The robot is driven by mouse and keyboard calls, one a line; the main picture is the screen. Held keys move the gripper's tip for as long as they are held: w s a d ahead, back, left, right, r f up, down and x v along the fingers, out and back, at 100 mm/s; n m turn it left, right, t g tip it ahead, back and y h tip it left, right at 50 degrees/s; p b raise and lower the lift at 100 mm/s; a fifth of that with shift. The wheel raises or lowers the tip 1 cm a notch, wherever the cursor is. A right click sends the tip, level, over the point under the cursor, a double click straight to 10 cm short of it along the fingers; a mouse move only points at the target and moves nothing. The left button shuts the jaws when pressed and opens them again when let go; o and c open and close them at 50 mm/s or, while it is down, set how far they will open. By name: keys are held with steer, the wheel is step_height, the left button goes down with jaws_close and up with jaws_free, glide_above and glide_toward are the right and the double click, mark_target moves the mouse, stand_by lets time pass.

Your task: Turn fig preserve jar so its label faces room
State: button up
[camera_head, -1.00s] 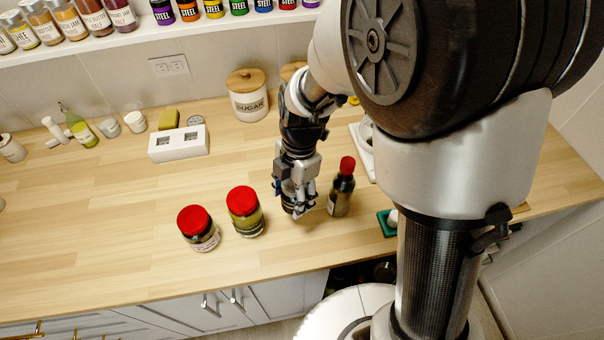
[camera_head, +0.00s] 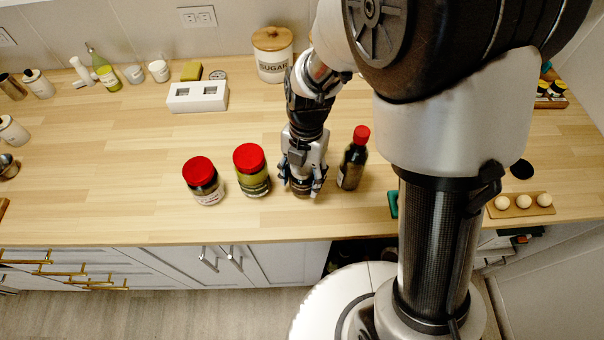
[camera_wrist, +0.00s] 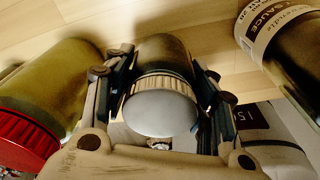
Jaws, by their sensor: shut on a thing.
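My gripper (camera_head: 302,190) points down at the counter, shut on a jar (camera_head: 301,180) between the green jar and the dark bottle. In the wrist view this jar (camera_wrist: 163,105) has a plain pale grey lid with a ribbed rim and a dark body, and a finger lies along each side. No label on it can be read, so I cannot tell which way its label faces. The fingers hide much of it in the head view.
A red-lidded green jar (camera_head: 253,178) and a darker red-lidded jar (camera_head: 203,187) stand to the left. A red-capped sauce bottle (camera_head: 353,165) stands close to the right. The wooden counter (camera_head: 130,200) is clear at front left. A sugar canister (camera_head: 273,60) stands behind.

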steer(key=shift+f+b, duration=0.55)
steer(key=shift+f, duration=0.05)
steer(key=o, duration=1.5)
steer(key=shift+c, duration=0.2)
steer(key=r, duration=0.4)
steer(key=w+r, duration=0.1)
steer(key=r, duration=0.7)
steer(key=shift+w+d, duration=0.15)
steer(key=shift+d, duration=0.25)
steer(key=shift+d+r+m, duration=0.15)
steer(key=shift+r+m, duration=0.1)
steer(key=shift+m, duration=0.15)
steer(key=s+d+r+m+t, duration=0.3)
steer(key=s+m, duration=0.4)
steer(key=m, duration=0.7)
steer(key=s+d+r+m+t, duration=0.2)
steer(key=s+d+r+m, duration=0.3)
steer(key=m, duration=1)
steer(key=s+d, duration=0.1)
steer(key=s, duration=0.1)
steer(key=shift+s+d+t+h, duration=0.3)
steer(key=shift+s+d+t, duration=0.1)
